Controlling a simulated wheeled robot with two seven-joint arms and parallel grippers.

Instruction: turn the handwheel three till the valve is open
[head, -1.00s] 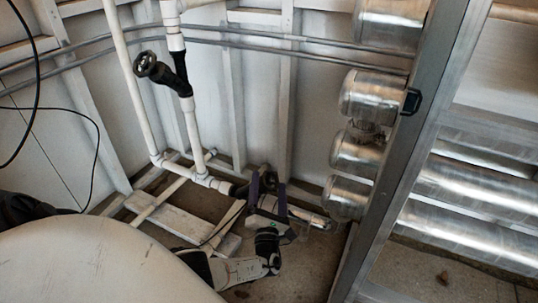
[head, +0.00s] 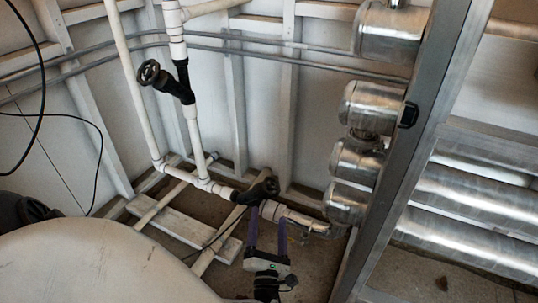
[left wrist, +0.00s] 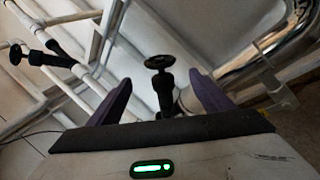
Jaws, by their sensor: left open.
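A black handwheel (head: 267,187) sits on a black valve in the low white pipe run, near the middle of the head view. In the left wrist view the same handwheel (left wrist: 159,62) stands ahead, between the fingers in the picture. My left gripper (head: 267,219) has purple fingers, is open and empty, and points at this wheel from below it in the picture; no contact shows. A second black handwheel (head: 148,72) is on the upright pipe at upper left. No number shows on either wheel. My right gripper is not in view.
Steel cylinders (head: 372,104) and a slanting metal post (head: 416,140) stand to the right. White pipes (head: 194,140) run along the panelled wall. A pale plank (head: 185,228) lies on the floor left of my gripper. Black cables hang at far left.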

